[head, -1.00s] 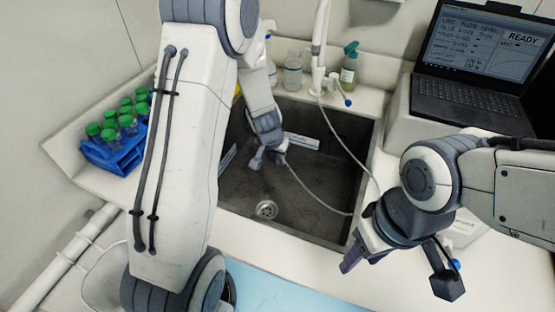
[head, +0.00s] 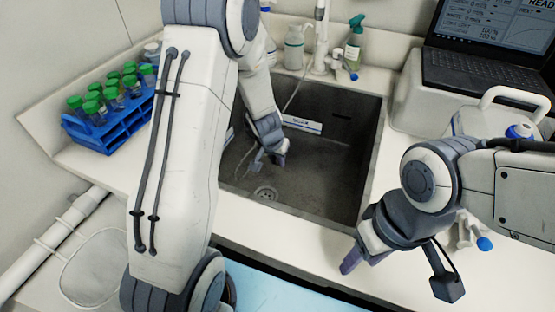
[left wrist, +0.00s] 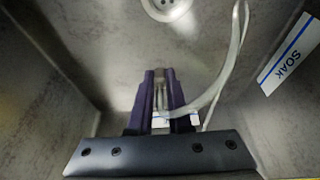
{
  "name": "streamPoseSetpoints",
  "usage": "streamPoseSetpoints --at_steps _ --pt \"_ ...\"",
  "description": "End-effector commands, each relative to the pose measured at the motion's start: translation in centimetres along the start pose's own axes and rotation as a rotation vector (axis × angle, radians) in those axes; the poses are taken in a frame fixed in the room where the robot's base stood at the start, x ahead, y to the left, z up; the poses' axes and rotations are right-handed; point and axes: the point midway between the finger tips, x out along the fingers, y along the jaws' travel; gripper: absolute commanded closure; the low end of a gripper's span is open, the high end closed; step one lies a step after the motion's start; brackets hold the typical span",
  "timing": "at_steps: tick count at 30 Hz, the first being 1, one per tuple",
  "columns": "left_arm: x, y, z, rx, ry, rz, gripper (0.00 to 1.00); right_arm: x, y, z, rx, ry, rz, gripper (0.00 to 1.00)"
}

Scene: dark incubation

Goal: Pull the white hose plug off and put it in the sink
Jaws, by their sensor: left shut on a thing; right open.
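My left gripper (head: 280,160) is inside the dark sink (head: 335,175), above its floor near the drain (head: 265,193). In the left wrist view its purple fingers (left wrist: 162,92) are closed on a small whitish piece (left wrist: 161,122), which looks like the white hose plug; the fingers hide much of it. A pale hose (left wrist: 222,82) curves beside the fingers in that view. In the head view the hose (head: 294,95) runs from beside the tap down towards the gripper. My right gripper (head: 352,262) is open and empty over the front counter, right of the sink.
A blue rack (head: 110,125) of green-capped tubes is at left. A laptop (head: 485,75) and a white container (head: 510,105) are at right.

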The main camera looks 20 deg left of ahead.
Motion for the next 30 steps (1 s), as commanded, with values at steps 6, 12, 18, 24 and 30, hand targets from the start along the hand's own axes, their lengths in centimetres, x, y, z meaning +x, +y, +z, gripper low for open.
streamPoseSetpoints --at_steps 6,12,18,24,30 --pt "-0.02 0.00 -0.01 0.000 0.000 0.000 1.00 0.00 0.00 0.00 0.000 0.000 0.000 0.48" --pt "-0.04 0.00 -0.01 0.000 0.000 0.000 1.00 0.04 0.00 0.00 0.000 0.000 0.000 0.48" --pt "-0.04 0.00 -0.01 0.000 0.000 0.000 0.48 0.04 0.00 0.00 0.000 0.000 0.000 0.48" --pt "-0.03 0.00 -0.01 0.000 0.000 0.000 0.48 0.04 0.00 0.00 0.000 0.000 0.000 0.48" --pt "-0.03 0.00 -0.01 0.000 0.000 0.000 0.48 0.04 0.00 0.00 0.000 0.000 0.000 0.48"
